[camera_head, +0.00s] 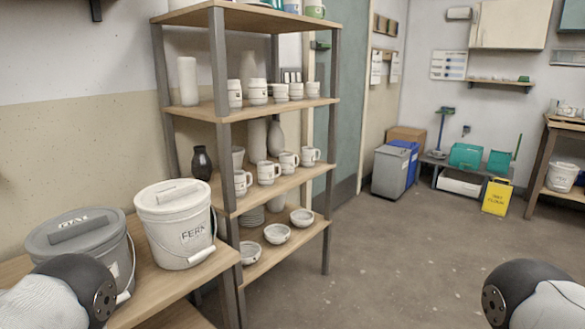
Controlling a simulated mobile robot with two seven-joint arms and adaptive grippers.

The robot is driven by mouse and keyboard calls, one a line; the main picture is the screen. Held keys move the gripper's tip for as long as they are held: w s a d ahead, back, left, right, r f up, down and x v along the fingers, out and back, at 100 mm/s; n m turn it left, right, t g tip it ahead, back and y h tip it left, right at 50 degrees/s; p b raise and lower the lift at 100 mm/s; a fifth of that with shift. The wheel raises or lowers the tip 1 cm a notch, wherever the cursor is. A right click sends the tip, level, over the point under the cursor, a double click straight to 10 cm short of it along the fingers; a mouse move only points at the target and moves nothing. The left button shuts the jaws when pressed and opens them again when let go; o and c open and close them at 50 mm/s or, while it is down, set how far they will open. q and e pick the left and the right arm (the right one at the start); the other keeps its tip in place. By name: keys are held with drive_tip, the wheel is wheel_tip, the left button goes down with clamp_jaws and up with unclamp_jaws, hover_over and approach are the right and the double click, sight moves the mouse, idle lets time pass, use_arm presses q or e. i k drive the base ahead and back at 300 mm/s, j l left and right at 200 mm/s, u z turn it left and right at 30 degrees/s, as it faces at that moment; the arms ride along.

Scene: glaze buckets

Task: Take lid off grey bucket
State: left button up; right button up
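The grey bucket (118,250) stands on a wooden bench at the lower left. Its grey lid (85,228) is on top, with a raised bar handle that carries lettering. A white bucket (181,238) marked "FERN" or similar stands just right of it, also with its lid on and a wire handle hanging at its front. Part of my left arm, at the lower left, hides the lower front of the grey bucket. Part of my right arm shows at the lower right, over the floor. Neither gripper's fingers are in view.
A shelf rack (277,110) with mugs, bowls and vases stands directly right of the bench. A grey bin (390,171), a yellow floor sign (496,197) and another white bucket (562,176) are farther back. The floor (400,260) between is clear.

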sight(79, 232)
drive_tip(key=j+u, duration=0.1)
drive_tip(key=u, duration=0.7)
drive_tip(key=j+u, duration=0.15)
drive_tip(key=u, duration=0.25)
drive_tip(key=i, duration=0.05)
